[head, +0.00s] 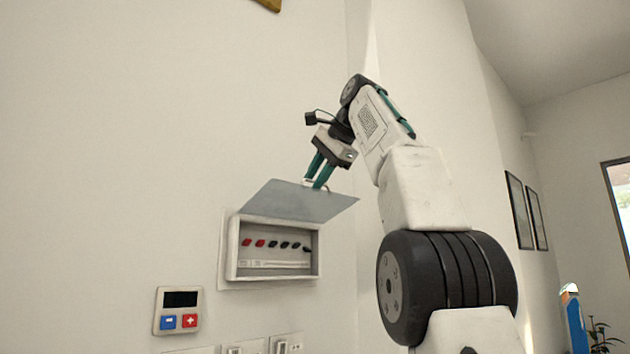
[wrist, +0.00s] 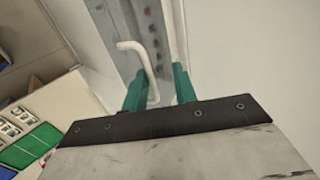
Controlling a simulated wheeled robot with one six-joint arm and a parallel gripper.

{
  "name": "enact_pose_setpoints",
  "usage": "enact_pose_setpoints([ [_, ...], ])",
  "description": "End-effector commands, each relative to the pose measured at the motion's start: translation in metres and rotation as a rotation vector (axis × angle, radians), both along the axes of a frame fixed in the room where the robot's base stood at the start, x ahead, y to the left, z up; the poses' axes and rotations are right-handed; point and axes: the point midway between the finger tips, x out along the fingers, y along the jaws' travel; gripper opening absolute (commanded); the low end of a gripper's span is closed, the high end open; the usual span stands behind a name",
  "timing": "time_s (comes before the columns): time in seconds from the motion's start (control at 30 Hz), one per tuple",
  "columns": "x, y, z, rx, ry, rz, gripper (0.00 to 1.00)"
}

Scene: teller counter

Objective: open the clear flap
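The clear flap (head: 285,202) is swung up and stands out from the top of a white wall box (head: 233,250), whose front is uncovered. My gripper (head: 317,186) is at the flap's raised outer edge, with its teal fingers pointing down at it. In the wrist view, the flap (wrist: 112,30) lies beyond the fingers. A pale bent handle (wrist: 142,60) reaches back between the fingers of my gripper (wrist: 163,75), close to the left one. The fingers are apart with a gap beside the handle. Contact between handle and finger is unclear.
Inside the box is a row of red and dark switches (head: 284,245). A small keypad (head: 179,310) with blue and red buttons is on the wall at lower left. Outlets (head: 287,346) sit below the box.

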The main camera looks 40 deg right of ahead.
Motion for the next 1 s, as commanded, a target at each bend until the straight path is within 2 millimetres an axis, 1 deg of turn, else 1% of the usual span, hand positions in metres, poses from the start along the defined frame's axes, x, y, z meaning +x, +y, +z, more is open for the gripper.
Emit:
enact_pose_setpoints([
  [0.33, -0.016, -0.001, 0.012, -0.002, -0.001, -0.001, 0.28],
  [0.57, -0.031, -0.002, 0.012, -0.001, 0.001, -0.001, 0.28],
  [0.73, -0.046, -0.002, 0.011, -0.001, 0.000, -0.003, 0.28],
  [1.0, -0.102, -0.005, 0.011, -0.001, -0.001, -0.007, 0.28],
])
